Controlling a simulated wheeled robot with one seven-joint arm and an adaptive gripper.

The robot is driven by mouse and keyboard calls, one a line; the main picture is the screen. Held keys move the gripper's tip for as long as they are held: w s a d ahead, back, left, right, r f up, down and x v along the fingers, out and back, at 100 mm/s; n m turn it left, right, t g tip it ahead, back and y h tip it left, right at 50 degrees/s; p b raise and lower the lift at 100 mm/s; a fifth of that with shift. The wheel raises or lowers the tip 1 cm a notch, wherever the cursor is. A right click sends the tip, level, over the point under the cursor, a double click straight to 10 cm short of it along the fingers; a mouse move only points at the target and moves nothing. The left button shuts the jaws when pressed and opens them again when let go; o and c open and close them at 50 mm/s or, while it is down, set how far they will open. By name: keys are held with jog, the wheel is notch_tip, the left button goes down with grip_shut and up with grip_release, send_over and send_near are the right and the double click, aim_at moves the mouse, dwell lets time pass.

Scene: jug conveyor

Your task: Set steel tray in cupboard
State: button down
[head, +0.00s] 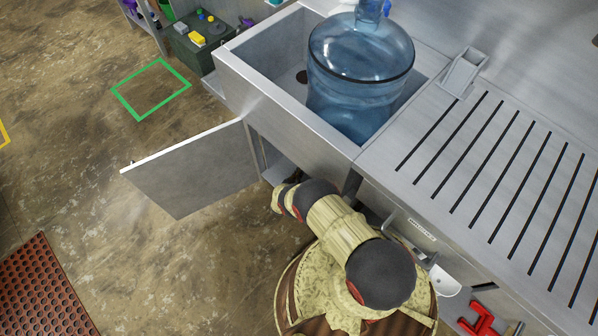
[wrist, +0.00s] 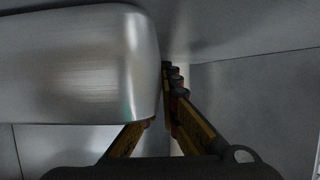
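A steel tray (wrist: 80,65) with a rounded corner fills the left of the wrist view, close to the camera. My gripper (wrist: 164,88) has its fingers drawn nearly together at the tray's right edge. The right finger lies against that edge; the left finger's tip is hidden behind the tray. The cupboard is under the sink, with its door (head: 195,168) swung open to the left in the head view. My arm reaches in at the cupboard opening (head: 280,167); the gripper and tray are hidden there. Grey panels surround the tray in the wrist view.
A blue water jug (head: 360,65) stands in the sink basin (head: 262,62) above. A slotted drainboard (head: 490,190) is at the right. Red clamp-like parts (head: 480,320) lie low right. The floor left of the door is clear around a green square outline (head: 150,88).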

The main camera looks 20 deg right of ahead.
jog(key=shift+f, duration=0.15)
jog(key=c, duration=2.1)
grip_release()
jog(key=shift+o, duration=0.3)
